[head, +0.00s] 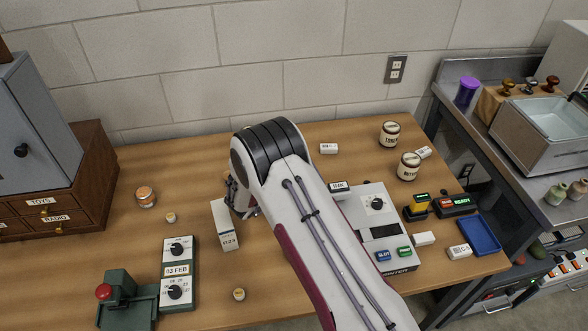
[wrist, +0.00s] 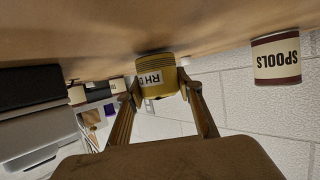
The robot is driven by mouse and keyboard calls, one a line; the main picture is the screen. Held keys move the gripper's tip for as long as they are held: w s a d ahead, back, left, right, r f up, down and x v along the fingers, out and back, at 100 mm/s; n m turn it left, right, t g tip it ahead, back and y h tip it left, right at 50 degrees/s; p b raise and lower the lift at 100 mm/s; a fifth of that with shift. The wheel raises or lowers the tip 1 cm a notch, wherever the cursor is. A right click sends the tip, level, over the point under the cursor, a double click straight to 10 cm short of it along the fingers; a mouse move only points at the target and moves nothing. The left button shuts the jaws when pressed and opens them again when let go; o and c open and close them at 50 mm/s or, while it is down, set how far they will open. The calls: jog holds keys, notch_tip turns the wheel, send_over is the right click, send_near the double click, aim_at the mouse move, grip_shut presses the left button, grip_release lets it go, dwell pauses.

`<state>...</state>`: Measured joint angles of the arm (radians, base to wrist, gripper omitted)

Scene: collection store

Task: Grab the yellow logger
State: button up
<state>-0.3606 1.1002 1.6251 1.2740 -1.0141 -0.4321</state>
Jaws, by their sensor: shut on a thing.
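The yellow logger (wrist: 157,72) is a short yellow cylinder with a pale label starting "RH", seen upside down in the wrist view. My gripper (wrist: 160,84) has one finger on each side of it and is shut on it. The logger's base appears at or very near the wooden table top (wrist: 220,22); I cannot tell if there is a gap. In the head view my gripper (head: 238,196) shows only partly, left of my arm, and the logger is hidden behind the arm.
A SPOOLS canister (wrist: 276,59) stands beside the logger in the wrist view. In the head view a white box marked 023 (head: 226,226) stands close to my gripper. A label printer (head: 372,215) and two canisters (head: 389,134) (head: 409,167) are to the right.

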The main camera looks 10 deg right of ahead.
jog(key=shift+r, duration=4.8)
